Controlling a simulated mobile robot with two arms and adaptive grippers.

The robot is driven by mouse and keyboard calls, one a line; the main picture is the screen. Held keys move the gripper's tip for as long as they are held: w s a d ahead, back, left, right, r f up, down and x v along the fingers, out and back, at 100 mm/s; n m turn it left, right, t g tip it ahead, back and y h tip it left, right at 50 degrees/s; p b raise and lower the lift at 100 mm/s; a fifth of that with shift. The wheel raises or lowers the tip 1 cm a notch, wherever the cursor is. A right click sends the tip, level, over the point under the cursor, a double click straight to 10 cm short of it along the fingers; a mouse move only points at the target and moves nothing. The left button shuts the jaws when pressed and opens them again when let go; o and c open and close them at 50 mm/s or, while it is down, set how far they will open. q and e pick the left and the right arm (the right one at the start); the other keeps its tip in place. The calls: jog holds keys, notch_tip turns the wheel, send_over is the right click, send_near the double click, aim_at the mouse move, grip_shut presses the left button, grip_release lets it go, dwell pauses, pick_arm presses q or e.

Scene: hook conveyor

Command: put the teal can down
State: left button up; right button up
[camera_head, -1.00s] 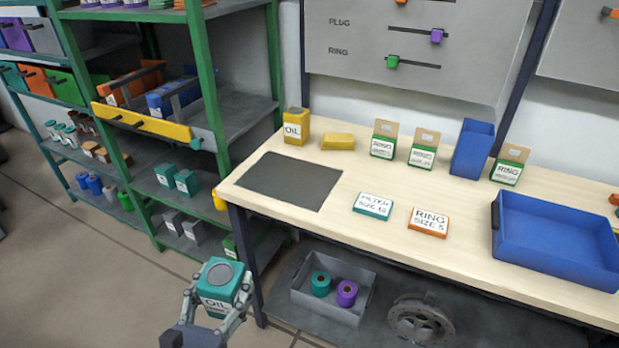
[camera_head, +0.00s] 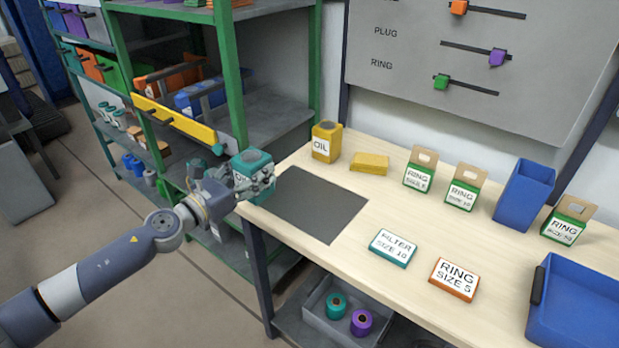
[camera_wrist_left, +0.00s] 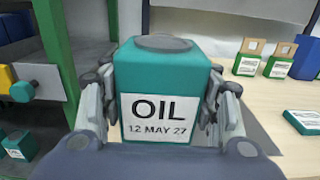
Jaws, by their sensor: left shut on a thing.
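The teal can (camera_head: 252,164) is a square can with a grey round lid. In the left wrist view the can (camera_wrist_left: 161,88) is upright, with a white label reading OIL, 12 MAY 27. My left gripper (camera_head: 258,182) is shut on it, with one finger on each side (camera_wrist_left: 162,105). In the head view they are at the left end of the wooden workbench (camera_head: 400,290), beside the dark grey mat (camera_head: 308,204). I cannot tell whether the can's bottom is over the bench edge. My right gripper is not in view.
A yellow oil can (camera_head: 326,142) and a yellow box (camera_head: 369,162) stand behind the mat. The mat is bare.

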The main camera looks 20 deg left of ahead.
pick_arm(q)
jog(key=w+d+f, duration=0.1)
jog(key=w+d, duration=0.1)
jog(key=d, duration=0.1)
jog(key=w+d+f+p, duration=0.1)
jog(key=w+d, duration=0.1)
jog(key=d, duration=0.2)
jog(key=w+d+f+p, duration=0.1)
jog(key=w+d+f, duration=0.1)
jog(key=w+d, duration=0.1)
jog(key=shift+d, duration=0.6)
jog(key=shift+f, duration=0.4)
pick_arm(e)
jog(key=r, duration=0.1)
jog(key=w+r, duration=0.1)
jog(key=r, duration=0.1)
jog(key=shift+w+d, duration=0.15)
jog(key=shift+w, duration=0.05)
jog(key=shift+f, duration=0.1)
pick_arm(q)
jog(key=o, duration=1.4)
